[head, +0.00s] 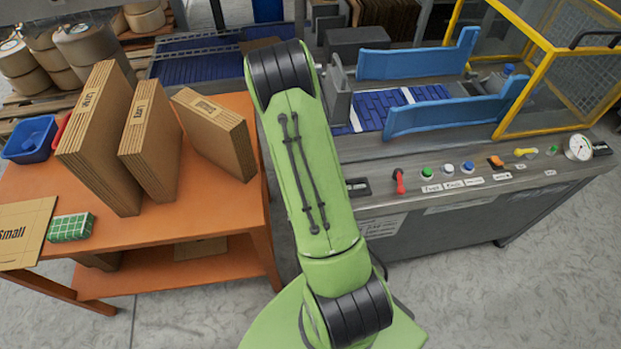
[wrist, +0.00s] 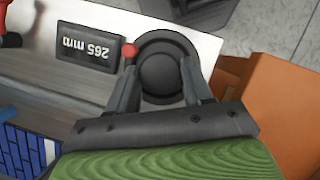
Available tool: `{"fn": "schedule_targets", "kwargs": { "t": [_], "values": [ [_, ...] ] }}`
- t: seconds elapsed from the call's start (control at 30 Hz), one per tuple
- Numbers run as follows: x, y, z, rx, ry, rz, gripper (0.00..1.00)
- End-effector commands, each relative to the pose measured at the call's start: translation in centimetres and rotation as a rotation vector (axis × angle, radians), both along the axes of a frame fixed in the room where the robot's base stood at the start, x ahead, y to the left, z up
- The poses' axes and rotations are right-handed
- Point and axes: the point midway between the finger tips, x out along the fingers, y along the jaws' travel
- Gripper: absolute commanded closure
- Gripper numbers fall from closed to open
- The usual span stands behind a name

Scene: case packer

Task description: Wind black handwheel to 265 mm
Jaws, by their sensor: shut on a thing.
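The black handwheel (wrist: 163,68) is a dark round wheel on the grey machine top in the wrist view. My gripper (wrist: 160,88) has its two fingers on either side of the wheel, shut on it. A small red knob (wrist: 130,50) sits at the wheel's left edge, close to the left fingertip. The display (wrist: 90,47) beside the wheel appears upside down and reads 265 mm. In the head view the display (head: 358,187) shows small on the front ledge, while my arm hides the handwheel and my gripper.
A red lever (head: 399,181) stands right of the display, with several buttons and labels further right. Blue guide rails (head: 415,62) flank the conveyor behind. An orange table (head: 225,215) with flat cartons stands left, close to the wheel.

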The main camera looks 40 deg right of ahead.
Motion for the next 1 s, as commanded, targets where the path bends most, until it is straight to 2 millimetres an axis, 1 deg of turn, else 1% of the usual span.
{"fn": "schedule_targets", "kwargs": {
  "t": [0.03,0.07,0.1,0.2,0.47,0.57,0.67,0.9,1.0],
  "values": [
    [0.0,0.0,0.0,0.0,-0.001,0.0,0.8],
    [0.0,0.0,0.0,0.0,-0.001,0.0,0.45],
    [0.0,0.0,0.0,0.0,-0.001,0.0,0.39],
    [0.0,0.0,0.0,0.0,-0.001,0.0,0.26],
    [0.0,0.0,0.0,-0.001,-0.001,-0.001,0.26],
    [0.4,-0.1,0.9,-0.002,-0.003,-0.001,0.26],
    [1.3,-0.2,3.1,-0.003,-0.006,0.001,0.26],
    [3.9,-0.7,9.6,-0.003,-0.006,0.001,0.26],
    [4.8,-0.8,11.9,-0.003,-0.005,0.001,0.26]
  ]
}}
